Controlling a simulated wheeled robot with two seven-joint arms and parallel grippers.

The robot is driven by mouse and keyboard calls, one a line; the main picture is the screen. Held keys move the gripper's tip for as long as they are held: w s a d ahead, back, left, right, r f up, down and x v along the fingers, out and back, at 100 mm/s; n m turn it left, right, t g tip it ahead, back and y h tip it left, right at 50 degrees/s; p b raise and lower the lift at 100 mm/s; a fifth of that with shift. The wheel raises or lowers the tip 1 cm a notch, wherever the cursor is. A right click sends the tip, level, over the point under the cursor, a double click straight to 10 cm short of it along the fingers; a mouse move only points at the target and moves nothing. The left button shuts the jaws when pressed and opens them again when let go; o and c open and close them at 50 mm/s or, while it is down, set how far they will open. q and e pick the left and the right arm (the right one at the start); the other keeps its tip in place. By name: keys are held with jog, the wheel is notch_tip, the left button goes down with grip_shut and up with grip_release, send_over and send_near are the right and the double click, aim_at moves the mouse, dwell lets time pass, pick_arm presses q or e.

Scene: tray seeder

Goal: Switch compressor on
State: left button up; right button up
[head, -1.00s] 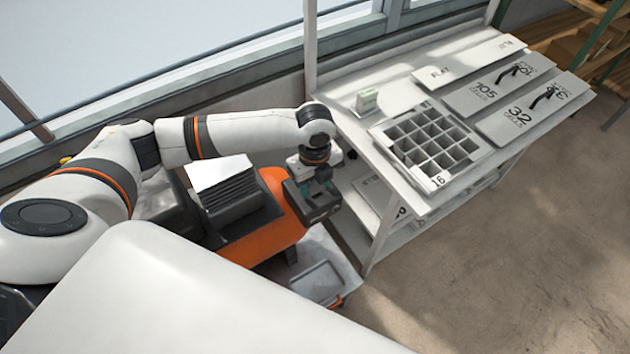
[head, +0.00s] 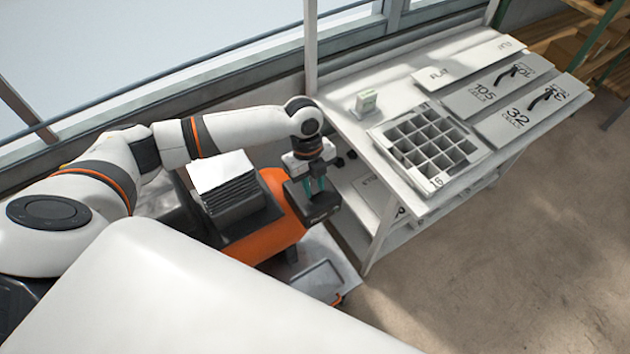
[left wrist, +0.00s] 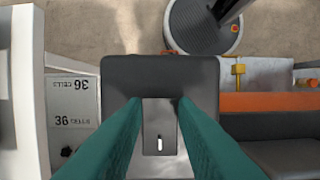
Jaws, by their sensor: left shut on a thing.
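The compressor has an orange tank (head: 272,243) and stands left of the bench. A dark box (head: 313,204) sits at its right end. My left gripper (head: 316,188) points down onto this box. In the left wrist view, its teal fingers (left wrist: 160,103) straddle a grey switch part (left wrist: 160,115) on the dark box (left wrist: 120,80). The gripper is shut on that part. A small white mark shows on the grey part. I cannot tell the switch's on or off state. My right gripper is not in view.
The bench (head: 350,131) stands to the right, with a grey cell tray (head: 478,158), a small green and white box (head: 366,104) and labelled plates. The floor (head: 480,270) at lower right is clear.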

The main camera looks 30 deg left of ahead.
pick_arm(q)
jog(key=shift+w+a+f+g+h+b, duration=0.15)
jog(key=shift+a+g+h+b, duration=0.15)
jog(key=shift+g+h+b, duration=0.35)
jog(key=shift+r+h, duration=0.2)
jog(key=shift+h, duration=0.35)
jog(key=o, duration=1)
jog(key=shift+w+a+r, duration=0.25)
jog(key=shift+a+r, duration=0.05)
jog(key=shift+r, duration=0.2)
jog(key=b+v, duration=0.3)
jog(key=v, duration=0.8)
jog(key=shift+d, duration=0.1)
jog(key=shift+s, duration=0.1)
